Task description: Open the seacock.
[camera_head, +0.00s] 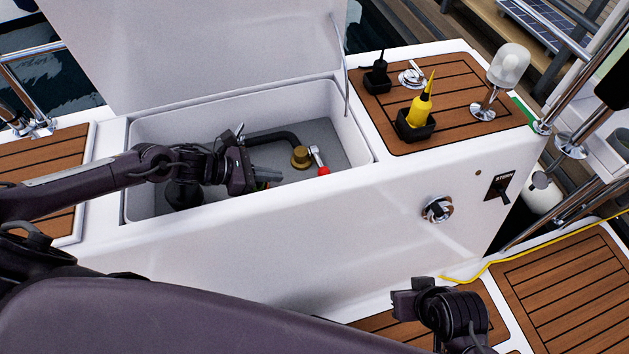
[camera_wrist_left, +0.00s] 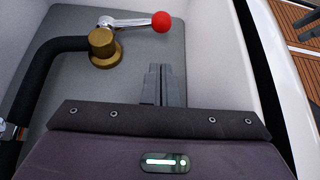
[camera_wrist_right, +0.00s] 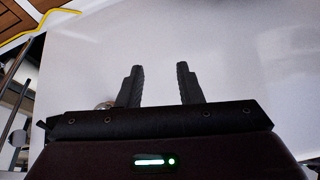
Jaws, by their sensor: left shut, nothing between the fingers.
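The seacock (camera_head: 300,157) is a brass body on the floor of the open locker, joined to a black hose. Its metal lever (camera_head: 316,155) ends in a red knob (camera_head: 323,171). In the left wrist view the brass body (camera_wrist_left: 103,47) is at upper left, and the lever points right to the red knob (camera_wrist_left: 161,22). My left gripper (camera_head: 268,176) is inside the locker, left of the knob in the head view. Its fingers (camera_wrist_left: 163,82) are together and empty, apart from the lever. My right gripper (camera_wrist_right: 158,82) is open and empty, facing the white locker wall.
The raised lid (camera_head: 210,45) stands behind the locker, with a thin stay at its right. The locker's front rim (camera_head: 290,190) is close to my left arm. A yellow bottle (camera_head: 421,108) stands in a black holder on the teak top (camera_head: 460,95). A yellow line lies at lower right.

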